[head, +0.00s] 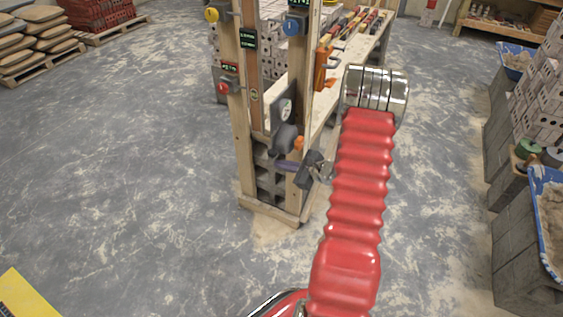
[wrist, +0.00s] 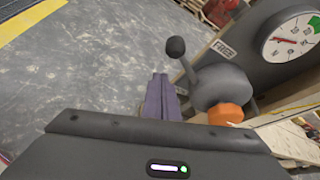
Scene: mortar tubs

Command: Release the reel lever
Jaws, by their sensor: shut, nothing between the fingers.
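The reel lever (wrist: 184,60) is a grey arm with a dark ball knob, tilted up and left from a grey hub (wrist: 217,86) with an orange cap (wrist: 226,114). A "FREE" label (wrist: 223,49) is on the panel to the right of the lever shaft. In the head view the hub (head: 286,138) is on the wooden post frame, partly hiding the lever. My gripper (wrist: 160,95) has purple fingers, shut and empty, just left of the hub and below the knob.
A round gauge (wrist: 289,37) is on the panel right of the lever. The wooden frame (head: 244,130) also carries a red button (head: 224,88), a yellow knob (head: 212,14) and a blue knob (head: 292,26). Concrete floor (head: 120,160) is clear to the left.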

